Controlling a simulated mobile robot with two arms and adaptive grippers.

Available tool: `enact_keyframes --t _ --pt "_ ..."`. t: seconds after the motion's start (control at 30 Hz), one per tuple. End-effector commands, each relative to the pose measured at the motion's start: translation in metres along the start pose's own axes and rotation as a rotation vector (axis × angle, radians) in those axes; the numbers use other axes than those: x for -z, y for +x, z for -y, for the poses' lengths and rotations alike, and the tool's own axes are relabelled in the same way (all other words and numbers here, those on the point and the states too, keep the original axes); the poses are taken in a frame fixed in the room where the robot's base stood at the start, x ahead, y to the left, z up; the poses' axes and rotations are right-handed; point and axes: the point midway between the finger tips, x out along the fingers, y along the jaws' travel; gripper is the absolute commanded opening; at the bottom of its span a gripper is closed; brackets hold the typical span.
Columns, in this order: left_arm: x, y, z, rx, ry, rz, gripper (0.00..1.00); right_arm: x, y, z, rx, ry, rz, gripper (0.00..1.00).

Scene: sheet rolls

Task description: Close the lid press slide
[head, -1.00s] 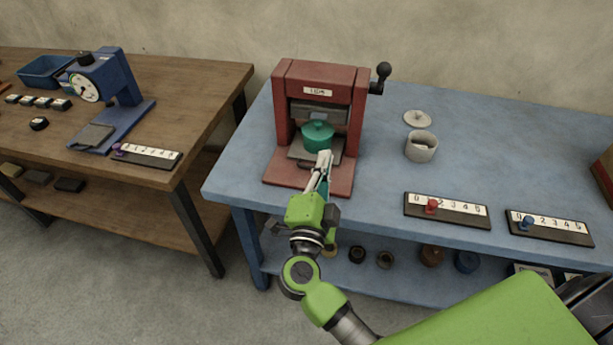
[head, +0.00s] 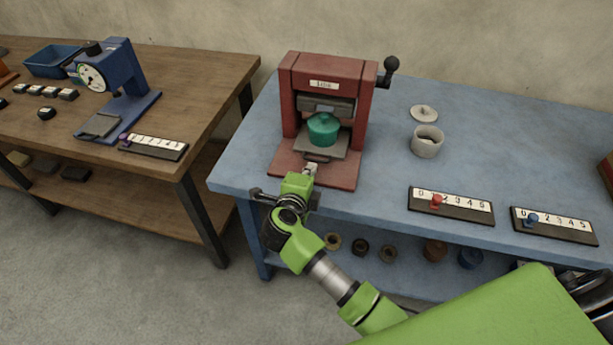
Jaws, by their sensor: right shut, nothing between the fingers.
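The red lid press (head: 366,120) stands on the blue table with its dark crank at the upper right. Its grey slide (head: 338,146) sticks out of the front, above the red base. A teal lidded pot (head: 323,129) sits on the slide, in front of the dark press opening. A dark handle (head: 317,157) shows at the slide's front edge. My right gripper (head: 311,168) is shut and empty, over the front of the red base, just short of the handle; I cannot tell whether it touches. My left gripper is not in view.
A grey cup (head: 426,142) and a loose lid (head: 424,112) stand right of the press. Two numbered slider boards (head: 452,206) lie near the front edge of the blue table (head: 480,150). A wooden table (head: 190,85) with a blue gauge device stands left.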

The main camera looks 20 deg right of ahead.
Motion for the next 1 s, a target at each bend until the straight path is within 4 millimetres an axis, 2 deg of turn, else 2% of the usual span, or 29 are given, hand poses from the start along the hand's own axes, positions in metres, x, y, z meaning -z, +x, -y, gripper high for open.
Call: enact_keyframes --t 0.13,0.5,0.8,1.0 --pt "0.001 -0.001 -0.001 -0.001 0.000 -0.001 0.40 0.001 0.010 0.001 0.001 -0.001 0.000 0.00" --pt "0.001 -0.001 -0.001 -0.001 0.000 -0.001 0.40 0.001 0.012 0.001 0.001 0.000 -0.001 0.00" --pt "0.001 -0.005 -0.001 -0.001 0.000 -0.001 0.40 0.000 0.048 0.015 0.000 0.000 0.000 0.00" --pt "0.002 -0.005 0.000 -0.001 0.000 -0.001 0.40 0.000 0.049 0.015 0.000 -0.001 0.000 0.00"
